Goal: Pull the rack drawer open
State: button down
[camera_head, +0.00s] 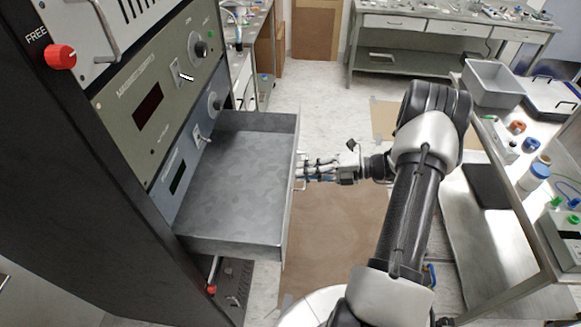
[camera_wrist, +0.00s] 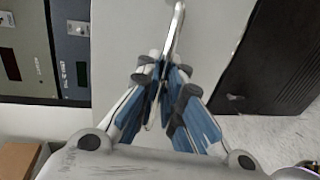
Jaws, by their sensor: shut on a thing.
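The rack drawer (camera_head: 235,185) is a grey metal tray standing well out of the dark rack (camera_head: 110,200); its inside looks empty. Its pale front panel (camera_wrist: 120,50) fills the middle of the wrist view. A shiny bar handle (camera_wrist: 176,30) stands out from that front. My gripper (camera_wrist: 163,85), with blue-padded fingers, is shut on the handle. In the head view my gripper (camera_head: 305,172) reaches the drawer front from the right. The part of the handle between the fingers is hidden.
Instrument panels (camera_head: 150,100) with knobs sit above the drawer. A red knob (camera_head: 60,57) is at upper left. A workbench (camera_head: 500,165) with a grey bin (camera_head: 493,84) and bottles stands close to my arm's right. Brown floor covering (camera_head: 330,240) lies clear below the arm.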

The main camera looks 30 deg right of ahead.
jog(key=shift+s+d, duration=0.1)
jog(key=shift+d, duration=0.1)
jog(key=c, duration=1.7)
grip_release()
jog(key=v, duration=1.2)
jog(key=shift+a, duration=0.1)
